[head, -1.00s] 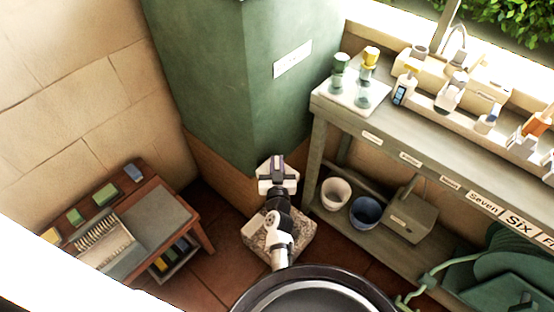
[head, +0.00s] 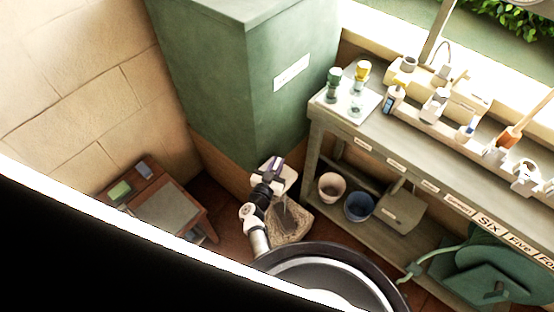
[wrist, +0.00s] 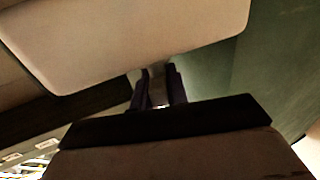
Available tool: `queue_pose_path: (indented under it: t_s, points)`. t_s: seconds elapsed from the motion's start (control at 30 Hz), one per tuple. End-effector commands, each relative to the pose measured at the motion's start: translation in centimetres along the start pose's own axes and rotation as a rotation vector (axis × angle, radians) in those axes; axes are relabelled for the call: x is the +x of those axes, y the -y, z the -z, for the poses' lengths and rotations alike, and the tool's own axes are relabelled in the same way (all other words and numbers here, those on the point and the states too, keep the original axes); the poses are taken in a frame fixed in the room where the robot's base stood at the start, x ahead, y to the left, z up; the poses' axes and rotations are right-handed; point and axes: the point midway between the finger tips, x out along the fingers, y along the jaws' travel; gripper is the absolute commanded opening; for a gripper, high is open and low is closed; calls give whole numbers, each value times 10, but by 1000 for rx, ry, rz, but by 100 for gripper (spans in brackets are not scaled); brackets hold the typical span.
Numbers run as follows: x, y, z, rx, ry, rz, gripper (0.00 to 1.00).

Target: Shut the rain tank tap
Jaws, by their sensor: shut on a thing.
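The rain tank (head: 290,100) is a tall green box with a white label in the head view. Its green side also shows in the wrist view (wrist: 270,70). My gripper (head: 273,166) is low against the front of the tank, near its bottom edge. In the wrist view its two dark fingers (wrist: 158,92) are shut on a small greyish piece (wrist: 157,80), which looks like the tap's handle. The rest of the tap is hidden behind my gripper in the head view, so I cannot tell how far it is turned.
A long shelf bench (head: 440,170) stands right of the tank, with a white pot (head: 331,187), a blue pot (head: 359,207) and a grey box (head: 400,209) below. A green hose reel (head: 490,265) is at lower right. A small wooden table (head: 165,210) stands left.

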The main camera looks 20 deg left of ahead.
Motion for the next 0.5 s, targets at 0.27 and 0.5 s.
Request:
queue_pose_path:
  t_s: [0.27,0.5]
  points:
    - [1,2,-3,0,-2,-187,0]
    - [1,1,-2,0,-1,-287,0]
